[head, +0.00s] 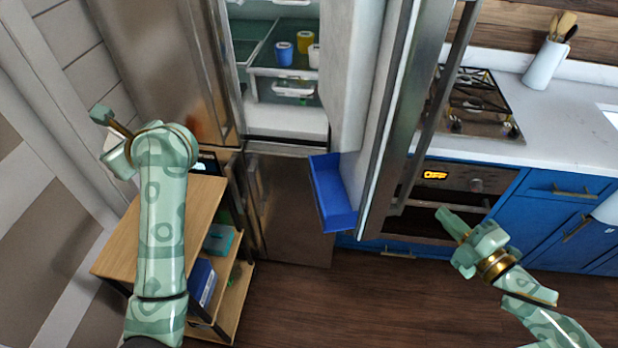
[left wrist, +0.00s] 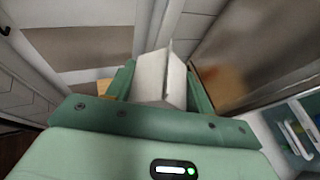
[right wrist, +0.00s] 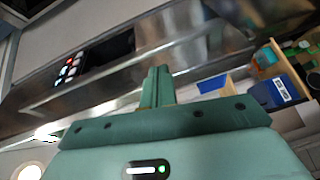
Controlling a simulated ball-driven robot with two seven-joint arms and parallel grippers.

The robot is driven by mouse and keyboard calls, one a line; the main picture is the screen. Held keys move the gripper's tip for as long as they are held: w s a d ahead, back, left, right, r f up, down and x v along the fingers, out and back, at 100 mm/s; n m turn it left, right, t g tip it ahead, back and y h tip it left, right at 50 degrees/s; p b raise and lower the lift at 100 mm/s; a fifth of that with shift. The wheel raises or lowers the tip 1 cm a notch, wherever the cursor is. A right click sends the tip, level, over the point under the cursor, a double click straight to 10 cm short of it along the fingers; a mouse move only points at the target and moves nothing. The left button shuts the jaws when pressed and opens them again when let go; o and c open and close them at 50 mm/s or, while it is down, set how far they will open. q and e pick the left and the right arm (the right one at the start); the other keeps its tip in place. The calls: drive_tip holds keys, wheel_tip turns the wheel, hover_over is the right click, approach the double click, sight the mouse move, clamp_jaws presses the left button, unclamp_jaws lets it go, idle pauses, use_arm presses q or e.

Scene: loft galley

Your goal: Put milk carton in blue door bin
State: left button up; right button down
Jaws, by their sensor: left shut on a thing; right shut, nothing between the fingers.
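The white milk carton (left wrist: 162,78) is between the fingers of my left gripper (left wrist: 160,88), which is shut on it. In the head view my left arm rises at the left above the wooden shelf unit, and the carton is mostly hidden there. The blue door bin (head: 332,195) is on the inner side of the open fridge door, low down, and looks empty. It is well to the right of my left gripper. My right gripper (head: 449,222) is shut and empty, in front of the oven; its closed fingers also show in the right wrist view (right wrist: 157,87).
The open fridge door (head: 400,110) stands between the bin and the stove. Fridge shelves hold a blue cup (head: 284,54) and a yellow cup (head: 304,42). A wooden shelf unit (head: 190,205) with boxes stands at the left. The floor (head: 300,300) ahead is clear.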

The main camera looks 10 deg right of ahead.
sight(412, 184)
use_arm(q)
drive_tip(key=shift+a, duration=0.1)
drive_tip(key=shift+r, duration=0.1)
drive_tip(key=shift+w+d+r+p, duration=0.15)
drive_tip(key=shift+d+r+p, duration=0.1)
drive_tip(key=shift+r+p, duration=0.2)
use_arm(e)
drive_tip(key=w+a, duration=0.1)
drive_tip(key=w, duration=0.1)
drive_tip(key=w+a+r+n, duration=0.1)
drive_tip(key=w+a, duration=0.1)
drive_tip(key=w, duration=0.1)
drive_tip(key=w+a+r+n+y, duration=0.1)
drive_tip(key=w+a, duration=0.1)
drive_tip(key=w, duration=0.1)
drive_tip(key=shift+w, duration=0.25)
use_arm(q)
drive_tip(key=shift+a, duration=0.1)
use_arm(e)
drive_tip(key=shift+w+a, duration=0.1)
drive_tip(key=shift+a, duration=0.05)
